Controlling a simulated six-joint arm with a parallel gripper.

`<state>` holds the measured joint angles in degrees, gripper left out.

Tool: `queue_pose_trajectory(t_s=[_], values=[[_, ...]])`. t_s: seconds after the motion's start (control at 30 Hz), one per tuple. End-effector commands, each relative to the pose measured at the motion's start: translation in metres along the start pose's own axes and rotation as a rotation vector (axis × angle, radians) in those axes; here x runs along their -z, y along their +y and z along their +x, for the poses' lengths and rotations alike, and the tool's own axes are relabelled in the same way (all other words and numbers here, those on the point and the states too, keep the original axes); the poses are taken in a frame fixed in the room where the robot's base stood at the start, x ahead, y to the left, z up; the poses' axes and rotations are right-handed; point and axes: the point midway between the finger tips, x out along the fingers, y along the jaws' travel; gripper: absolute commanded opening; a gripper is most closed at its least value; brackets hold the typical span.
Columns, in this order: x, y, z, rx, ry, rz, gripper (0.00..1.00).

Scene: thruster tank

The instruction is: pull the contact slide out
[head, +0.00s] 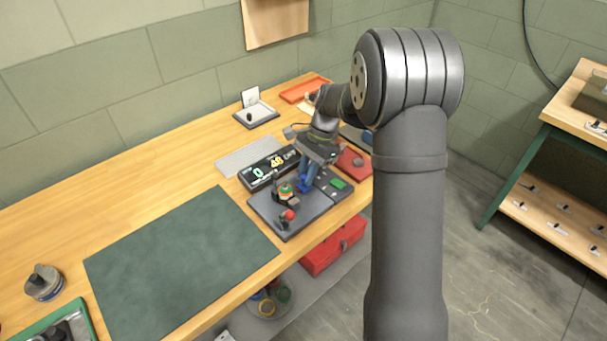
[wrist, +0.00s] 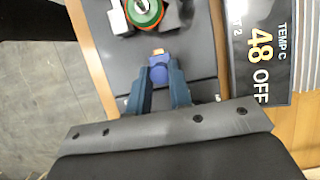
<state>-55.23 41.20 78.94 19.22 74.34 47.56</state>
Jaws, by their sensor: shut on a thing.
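The contact slide (wrist: 159,74) shows in the wrist view as a blue knob with a small tan tip pointing toward a green and orange round part. My gripper (wrist: 160,82) is shut on the blue knob, with one dark blue finger on each side. The round part (wrist: 144,10) sits in a dark block just past the tip, at the top of the wrist view; a gap shows between tip and block. In the head view my gripper (head: 308,180) is low over the right half of the grey base plate (head: 265,209), beside the round part (head: 286,192).
A display (head: 270,168) reading 48 stands behind the plate, close to my gripper. A red-knobbed part (head: 288,216) stands at the plate's front. A dark green mat (head: 180,262) covers the bench to the left. A red tray (head: 305,90) lies at the back.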

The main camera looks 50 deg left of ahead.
Motion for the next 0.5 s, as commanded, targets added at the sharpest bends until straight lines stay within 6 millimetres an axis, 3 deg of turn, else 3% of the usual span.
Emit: queue_pose_trajectory(t_s=[0.07,0.1,0.2,0.5], values=[[0.0032,-0.0001,-0.002,0.004,0.009,0.001,0.0],[0.0033,-0.0002,-0.002,0.005,0.009,0.001,0.27],[0.0028,-0.0002,-0.0018,0.004,0.008,0.001,0.41],[0.0021,-0.0001,-0.0034,0.003,0.006,0.001,0.41]])
